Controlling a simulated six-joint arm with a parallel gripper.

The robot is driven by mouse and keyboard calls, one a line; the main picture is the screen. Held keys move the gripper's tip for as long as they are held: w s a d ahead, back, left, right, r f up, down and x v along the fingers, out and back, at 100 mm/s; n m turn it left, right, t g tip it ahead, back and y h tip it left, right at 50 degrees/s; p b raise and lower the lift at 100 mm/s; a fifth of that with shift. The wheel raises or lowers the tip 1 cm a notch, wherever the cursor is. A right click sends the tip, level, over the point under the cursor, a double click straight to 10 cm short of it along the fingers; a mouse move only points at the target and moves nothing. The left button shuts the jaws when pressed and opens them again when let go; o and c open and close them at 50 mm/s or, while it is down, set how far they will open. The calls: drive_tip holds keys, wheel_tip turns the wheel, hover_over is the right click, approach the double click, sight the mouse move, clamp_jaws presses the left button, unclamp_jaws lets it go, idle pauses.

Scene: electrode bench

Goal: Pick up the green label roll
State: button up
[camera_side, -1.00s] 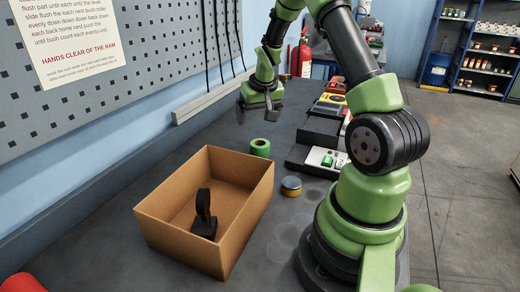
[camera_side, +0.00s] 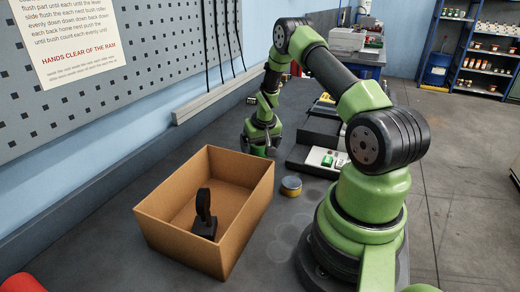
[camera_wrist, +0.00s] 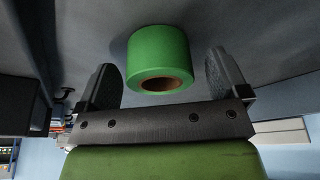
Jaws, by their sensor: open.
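The green label roll (camera_wrist: 157,55) stands on the dark bench top in the wrist view, with its brown core facing the camera. My gripper (camera_wrist: 160,80) is open, with one finger on each side of the roll and a visible gap at each side in the picture. In the side view my gripper (camera_side: 262,148) is low over the bench, just behind the far corner of the cardboard box.
An open cardboard box (camera_side: 263,200) holding a black object (camera_side: 203,215) stands in front of my gripper. A dark tray (camera_side: 305,160) with a white panel lies to the right. The pegboard wall is at left.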

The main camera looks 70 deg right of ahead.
drive_tip(key=shift+c, duration=0.4)
drive_tip(key=c, duration=0.9)
